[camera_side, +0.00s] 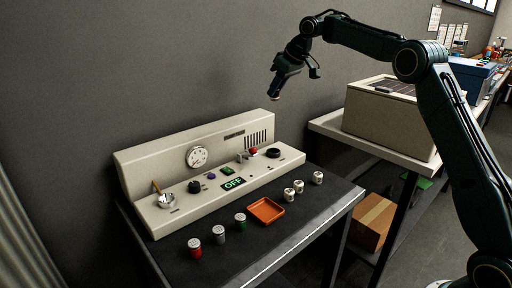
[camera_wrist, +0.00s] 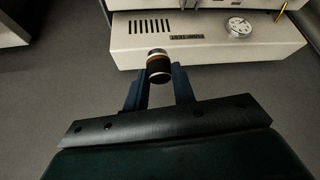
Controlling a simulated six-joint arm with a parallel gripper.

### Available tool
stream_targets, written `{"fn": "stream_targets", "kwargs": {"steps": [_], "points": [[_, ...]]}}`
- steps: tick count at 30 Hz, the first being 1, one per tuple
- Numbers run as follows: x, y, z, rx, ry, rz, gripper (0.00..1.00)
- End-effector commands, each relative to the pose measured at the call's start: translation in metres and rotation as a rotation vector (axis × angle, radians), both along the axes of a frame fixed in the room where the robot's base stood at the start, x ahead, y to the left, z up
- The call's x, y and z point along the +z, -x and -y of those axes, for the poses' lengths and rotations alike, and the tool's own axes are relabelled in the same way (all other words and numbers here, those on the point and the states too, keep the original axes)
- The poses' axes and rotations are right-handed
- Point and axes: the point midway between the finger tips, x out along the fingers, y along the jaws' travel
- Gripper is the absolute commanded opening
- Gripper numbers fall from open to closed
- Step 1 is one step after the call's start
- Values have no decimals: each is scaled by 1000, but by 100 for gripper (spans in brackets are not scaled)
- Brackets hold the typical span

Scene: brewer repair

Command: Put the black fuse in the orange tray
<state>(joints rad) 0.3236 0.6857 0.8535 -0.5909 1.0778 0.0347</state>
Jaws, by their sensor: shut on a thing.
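My gripper (camera_side: 276,91) is raised high above the brewer panel, at its right end in the side view. In the wrist view my gripper (camera_wrist: 159,80) is shut on the black fuse (camera_wrist: 159,69), a small dark cylinder with a copper-coloured band and a pale end. In the side view the fuse shows only as a small dark piece at the fingertips. The orange tray (camera_side: 266,211) lies on the dark table in front of the panel and looks empty. It is well below my gripper and apart from it.
Red (camera_side: 195,248), grey (camera_side: 218,234) and green (camera_side: 240,223) canisters stand left of the tray. Several white cylinders (camera_side: 299,187) stand right of it. A beige box (camera_side: 390,118) stands on the side table.

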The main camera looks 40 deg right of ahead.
Motion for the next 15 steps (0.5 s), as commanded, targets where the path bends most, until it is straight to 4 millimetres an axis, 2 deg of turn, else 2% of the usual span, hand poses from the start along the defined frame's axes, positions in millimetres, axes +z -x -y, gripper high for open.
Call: {"fn": "stream_targets", "kwargs": {"steps": [8,15], "points": [[-30,13,-28,228,-3,-2,3],[-74,42,-72,605,-5,-2,3]]}}
